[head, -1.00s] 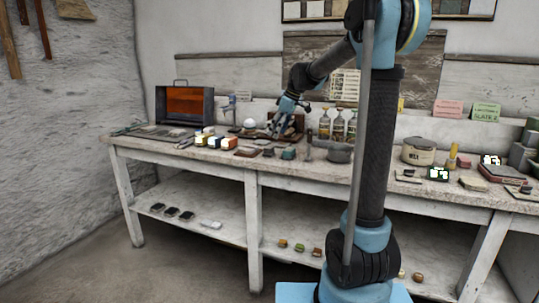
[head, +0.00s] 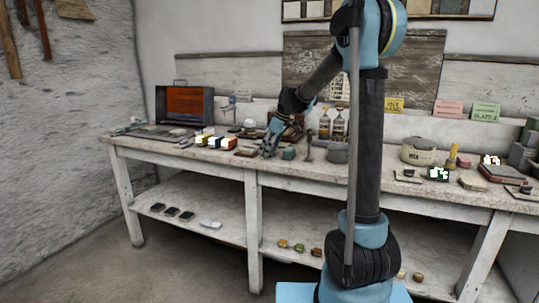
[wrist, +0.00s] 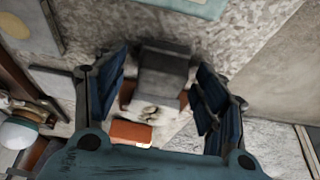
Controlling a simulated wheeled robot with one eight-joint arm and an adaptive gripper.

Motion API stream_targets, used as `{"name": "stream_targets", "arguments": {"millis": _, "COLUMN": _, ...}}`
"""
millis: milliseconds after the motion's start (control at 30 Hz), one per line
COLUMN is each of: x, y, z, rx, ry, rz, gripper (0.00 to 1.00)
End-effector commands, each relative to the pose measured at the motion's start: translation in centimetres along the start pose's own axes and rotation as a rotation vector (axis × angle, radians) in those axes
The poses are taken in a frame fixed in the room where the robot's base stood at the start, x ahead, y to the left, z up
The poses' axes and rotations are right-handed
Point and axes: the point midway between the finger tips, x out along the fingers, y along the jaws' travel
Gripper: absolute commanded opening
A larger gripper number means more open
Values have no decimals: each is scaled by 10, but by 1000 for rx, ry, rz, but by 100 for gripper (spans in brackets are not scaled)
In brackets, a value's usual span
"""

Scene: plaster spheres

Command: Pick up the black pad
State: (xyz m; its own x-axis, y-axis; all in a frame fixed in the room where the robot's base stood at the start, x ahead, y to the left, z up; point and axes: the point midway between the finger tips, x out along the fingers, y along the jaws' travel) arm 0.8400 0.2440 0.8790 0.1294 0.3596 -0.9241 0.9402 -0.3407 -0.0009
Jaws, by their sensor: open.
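A dark grey-black block, which looks like the black pad (wrist: 162,72), lies between my fingers in the wrist view. Reddish-brown edges show beside it, and a pale, mottled patch lies at its lower end. My gripper (wrist: 160,92) is open, with one finger on each side of the pad and a gap to both. In the head view my gripper (head: 269,148) is low over the bench top, pointing down.
An orange block (wrist: 131,132) lies close to the pad. On the bench (head: 330,168), a teal block (head: 288,153) stands right of my gripper and a reddish pad (head: 246,152) left. Small dark items (head: 171,211) lie on the lower shelf.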

Motion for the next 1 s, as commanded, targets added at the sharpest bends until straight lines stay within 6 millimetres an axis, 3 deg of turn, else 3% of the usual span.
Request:
{"name": "stream_targets", "arguments": {"millis": 133, "x": 0, "y": 0, "z": 0, "rx": 0, "ry": 0, "rz": 0, "gripper": 65}}
{"name": "stream_targets", "arguments": {"millis": 300, "x": 0, "y": 0, "z": 0, "rx": 0, "ry": 0, "rz": 0, "gripper": 26}}
{"name": "stream_targets", "arguments": {"millis": 333, "x": 0, "y": 0, "z": 0, "rx": 0, "ry": 0, "rz": 0, "gripper": 23}}
{"name": "stream_targets", "arguments": {"millis": 733, "x": -4, "y": 0, "z": -2, "rx": 0, "ry": 0, "rz": 0, "gripper": 23}}
{"name": "stream_targets", "arguments": {"millis": 1000, "x": -39, "y": 0, "z": -16, "rx": 0, "ry": 0, "rz": 0, "gripper": 23}}
